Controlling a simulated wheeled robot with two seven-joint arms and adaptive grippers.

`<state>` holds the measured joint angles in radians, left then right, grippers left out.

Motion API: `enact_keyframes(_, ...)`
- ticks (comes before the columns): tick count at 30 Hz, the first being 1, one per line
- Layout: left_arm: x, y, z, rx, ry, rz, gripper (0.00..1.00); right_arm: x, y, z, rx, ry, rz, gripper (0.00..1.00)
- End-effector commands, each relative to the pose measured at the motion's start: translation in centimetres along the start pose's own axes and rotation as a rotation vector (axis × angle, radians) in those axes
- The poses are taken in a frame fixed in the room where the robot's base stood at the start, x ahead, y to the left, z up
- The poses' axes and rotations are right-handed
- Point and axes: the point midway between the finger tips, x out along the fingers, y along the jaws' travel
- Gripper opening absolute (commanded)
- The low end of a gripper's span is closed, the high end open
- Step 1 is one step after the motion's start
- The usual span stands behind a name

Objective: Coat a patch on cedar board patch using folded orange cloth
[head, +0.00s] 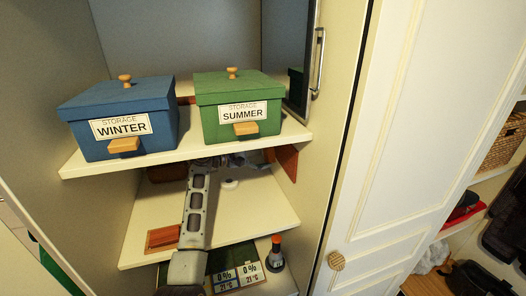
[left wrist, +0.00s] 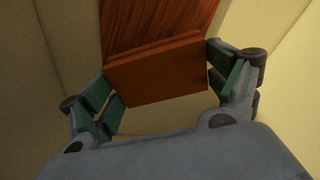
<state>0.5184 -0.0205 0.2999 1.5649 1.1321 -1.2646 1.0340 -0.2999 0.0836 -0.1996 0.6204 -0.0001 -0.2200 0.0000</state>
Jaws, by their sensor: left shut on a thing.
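My left gripper (head: 232,161) is far back under the upper shelf, near a reddish-brown upright board (head: 287,160) at the right wall. In the left wrist view my left gripper (left wrist: 166,88) is shut on a reddish-brown block (left wrist: 160,82), one finger at each side. A reddish-brown board (left wrist: 158,18) with wood grain shows directly beyond the block. I cannot tell whether the block is the folded cloth or whether it touches that board. A flat orange-brown piece (head: 163,238) lies at the front left of the middle shelf. My right gripper is not in view.
A blue WINTER box (head: 75,120) and a green SUMMER box (head: 210,120) stand on the upper shelf (head: 185,148), close above my arm. A white round item (head: 229,183) lies on the middle shelf (head: 262,210).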

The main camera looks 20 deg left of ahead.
Motion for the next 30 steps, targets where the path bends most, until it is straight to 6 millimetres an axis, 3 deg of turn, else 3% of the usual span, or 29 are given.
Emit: enact_keyframes(30,0.93,0.02,0.12,-0.001,0.0,0.001,0.7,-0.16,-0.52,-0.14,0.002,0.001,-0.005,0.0)
